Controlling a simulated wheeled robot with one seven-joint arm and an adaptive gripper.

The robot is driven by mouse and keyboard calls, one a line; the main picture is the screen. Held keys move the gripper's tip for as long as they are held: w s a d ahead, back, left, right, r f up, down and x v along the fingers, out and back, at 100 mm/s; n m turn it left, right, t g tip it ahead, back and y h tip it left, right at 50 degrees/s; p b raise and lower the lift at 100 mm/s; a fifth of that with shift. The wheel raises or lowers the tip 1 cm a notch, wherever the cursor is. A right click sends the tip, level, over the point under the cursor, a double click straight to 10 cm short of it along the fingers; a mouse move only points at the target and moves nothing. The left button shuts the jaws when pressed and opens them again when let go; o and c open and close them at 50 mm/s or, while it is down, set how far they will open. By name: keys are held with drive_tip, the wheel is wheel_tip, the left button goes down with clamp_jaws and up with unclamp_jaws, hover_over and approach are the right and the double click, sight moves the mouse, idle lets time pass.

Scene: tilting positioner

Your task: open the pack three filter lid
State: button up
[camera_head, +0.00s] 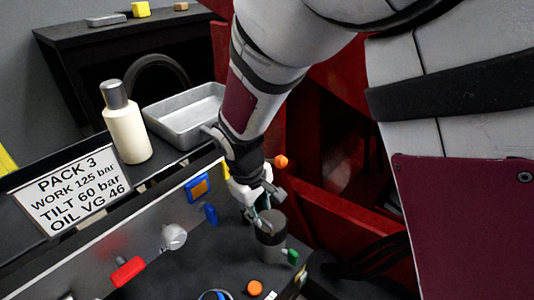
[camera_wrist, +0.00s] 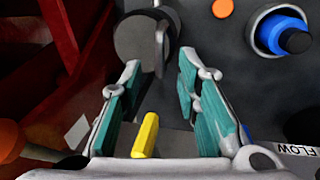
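A dark grey cylinder with a flat round top (camera_head: 271,226), which looks like the filter lid, stands on the dark bench top below my gripper. In the wrist view the cylinder (camera_wrist: 134,38) sits just beyond the fingertips, with a thin grey upright piece at its right side. My gripper (camera_head: 261,212) points down at it; one finger partly covers its top in the head view. In the wrist view the teal-padded fingers of my gripper (camera_wrist: 160,66) are apart with nothing clamped between them. I cannot tell whether a fingertip touches the cylinder.
A "PACK 3" sign (camera_head: 70,188), cream bottle (camera_head: 127,130) and grey tray (camera_head: 190,112) stand at left. The panel carries a red handle (camera_head: 127,271), grey knob (camera_head: 173,236) and blue lever (camera_head: 210,213). A yellow bar (camera_wrist: 146,136) shows between the fingers. An orange knob (camera_head: 254,288) is near.

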sight(263, 220)
drive_tip(key=shift+w+d+f+b, duration=0.15)
drive_tip(key=shift+f+b, duration=0.05)
drive_tip(key=shift+f, duration=0.65)
drive_tip(key=shift+w+d+f+b, duration=0.1)
drive_tip(key=shift+w+f+b, duration=0.1)
drive_tip(key=shift+f, duration=0.6)
drive_tip(key=shift+s, duration=0.1)
clamp_jaws()
drive_tip(key=shift+w+d+r+p, duration=0.85)
drive_tip(key=shift+w+r+p, duration=0.15)
drive_tip(key=shift+r+p, duration=0.1)
drive_tip(key=shift+w+d+r, duration=0.1)
drive_tip(key=shift+w+d, duration=0.15)
drive_tip(key=shift+w, duration=0.05)
